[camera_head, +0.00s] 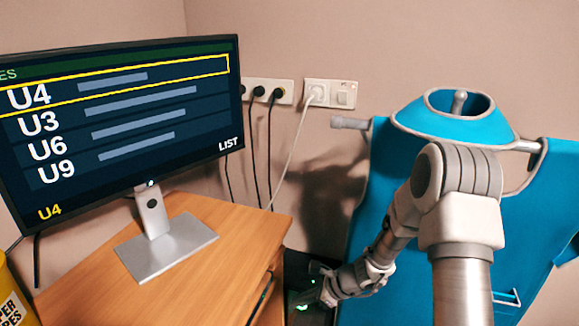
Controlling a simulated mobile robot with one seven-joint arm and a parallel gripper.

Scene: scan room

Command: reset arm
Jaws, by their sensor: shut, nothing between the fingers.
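My arm rises at the right of the head view, bends at the elbow, and reaches down and forward to the left. My gripper (326,293) is at its far end, low in the middle, just right of the wooden desk (225,245). It is shut and empty, though its fingers are small and hard to make out against the dark area there. The arm passes in front of a blue apron (400,150) and hides part of it.
A monitor (120,115) on a silver stand (165,247) shows a list with U4 framed in yellow. Wall sockets (330,93) with hanging cables are behind the desk. A yellow container (12,300) is at the lower left. The desk's front is bare.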

